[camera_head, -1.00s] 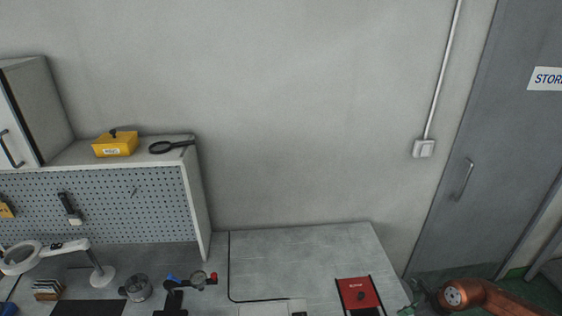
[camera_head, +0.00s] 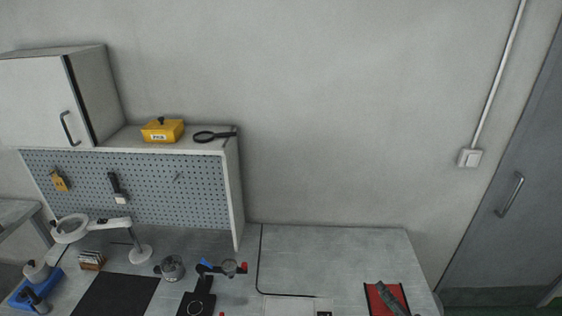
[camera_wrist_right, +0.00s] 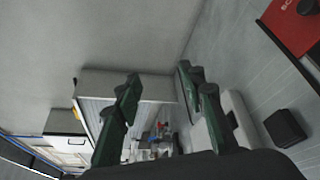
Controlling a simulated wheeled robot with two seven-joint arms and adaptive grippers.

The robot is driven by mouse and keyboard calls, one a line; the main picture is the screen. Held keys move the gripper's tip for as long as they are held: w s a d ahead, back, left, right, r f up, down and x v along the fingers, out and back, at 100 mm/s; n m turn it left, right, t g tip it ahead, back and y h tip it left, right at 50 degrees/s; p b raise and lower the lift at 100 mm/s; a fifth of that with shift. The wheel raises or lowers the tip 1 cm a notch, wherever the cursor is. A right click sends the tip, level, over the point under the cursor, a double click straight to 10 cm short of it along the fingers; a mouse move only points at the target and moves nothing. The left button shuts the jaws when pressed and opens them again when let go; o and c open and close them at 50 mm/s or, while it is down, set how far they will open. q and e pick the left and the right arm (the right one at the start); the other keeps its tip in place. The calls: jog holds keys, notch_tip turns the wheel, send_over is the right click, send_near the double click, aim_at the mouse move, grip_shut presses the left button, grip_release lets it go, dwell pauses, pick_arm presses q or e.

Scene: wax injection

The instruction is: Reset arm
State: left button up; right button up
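My right gripper (camera_wrist_right: 158,82) is open in the right wrist view, with its two dark green fingers spread well apart and nothing between them. In the head view only a grey-green part of my right gripper (camera_head: 391,297) shows at the bottom edge, in front of a red panel (camera_head: 374,301). I cannot tell how far above the panel it is. My left gripper is in neither view.
A grey bench (camera_head: 330,255) runs along the wall, its right rear clear. At left are a magnifier lamp (camera_head: 141,254), a metal pot (camera_head: 172,268) and a black mat (camera_head: 112,296). A shelf unit (camera_head: 233,190) holds a yellow box (camera_head: 162,131) and a magnifying glass (camera_head: 212,136).

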jog(key=s+d+f+m+g+h, duration=0.4)
jog(key=s+d+f+m+h, duration=0.6)
jog(key=m, duration=0.8)
jog(key=s+a+f+m+g+y, duration=0.1)
jog(key=s+a+f+m+g, duration=0.25)
jog(key=s, duration=0.25)
jog(key=s+a+f+m+g+y, duration=0.2)
jog(key=s+f, duration=0.3)
jog(key=s, duration=0.2)
jog(key=s+a+f+m+g+y, duration=0.1)
jog(key=s+a+f+m+g, duration=0.1)
jog(key=s+f+m, duration=0.3)
notch_tip(320, 180, down, 26)
jog(key=s+a+n+g, duration=0.1)
jog(key=s+n+g, duration=0.1)
jog(key=n, duration=0.1)
jog(key=s+f, duration=2)
jog(key=shift+a+g+y, duration=0.2)
jog(key=shift+g+y, duration=0.1)
jog(key=shift+g, duration=0.15)
